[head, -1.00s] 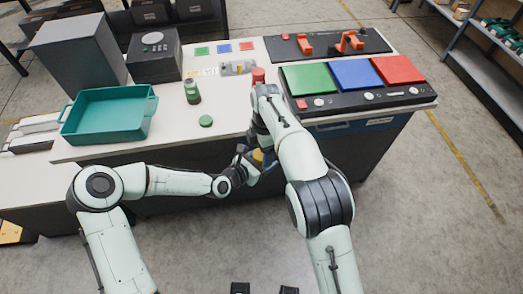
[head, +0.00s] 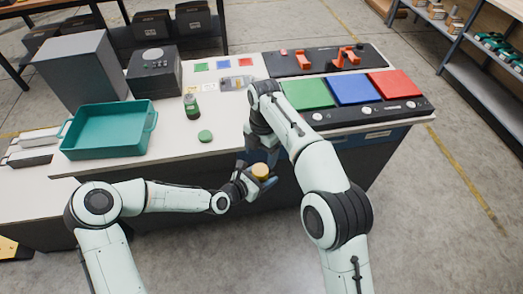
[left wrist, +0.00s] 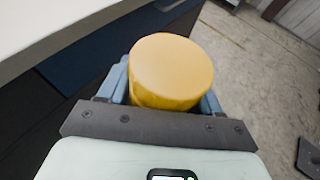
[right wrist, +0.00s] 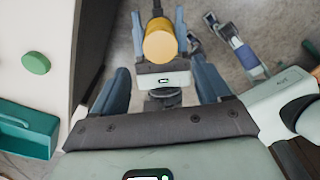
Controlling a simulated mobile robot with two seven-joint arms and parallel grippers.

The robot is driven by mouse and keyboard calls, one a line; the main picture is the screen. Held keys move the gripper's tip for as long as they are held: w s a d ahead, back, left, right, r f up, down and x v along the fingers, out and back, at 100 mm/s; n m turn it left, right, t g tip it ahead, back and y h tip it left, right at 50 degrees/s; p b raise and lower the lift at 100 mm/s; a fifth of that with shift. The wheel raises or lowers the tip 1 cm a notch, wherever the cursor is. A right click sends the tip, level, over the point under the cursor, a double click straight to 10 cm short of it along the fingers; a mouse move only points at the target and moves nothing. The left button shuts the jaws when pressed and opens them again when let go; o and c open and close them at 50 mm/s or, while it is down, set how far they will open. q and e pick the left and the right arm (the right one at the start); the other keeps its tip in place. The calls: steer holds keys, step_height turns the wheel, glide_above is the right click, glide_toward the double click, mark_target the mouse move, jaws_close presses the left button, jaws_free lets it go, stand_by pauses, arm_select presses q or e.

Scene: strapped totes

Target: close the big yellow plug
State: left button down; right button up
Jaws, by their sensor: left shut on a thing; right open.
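A yellow round-topped cylinder (head: 261,171), which I take for the big yellow plug, is held in my left gripper (head: 258,180) in front of the table's edge. In the left wrist view the yellow cylinder (left wrist: 171,72) stands between the blue fingers, its flat top facing the camera. My right gripper (right wrist: 160,75) is open and empty. In the right wrist view the yellow cylinder (right wrist: 160,43) shows beyond and between the right fingers, apart from them. Its lower part is hidden, so I cannot tell what is beneath the yellow top.
A panel with green, blue (head: 353,90) and red pads is at the right.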

mark_target(260, 169)
steer(key=shift+w+d+r+n, duration=0.1)
steer(key=shift+r+n, duration=0.4)
steer(key=shift+n, duration=0.1)
steer(key=f, duration=0.8)
steer(key=shift+s+a, duration=0.2)
steer(key=c, duration=1.1)
steer(key=m, duration=0.6)
steer(key=shift+m, duration=0.3)
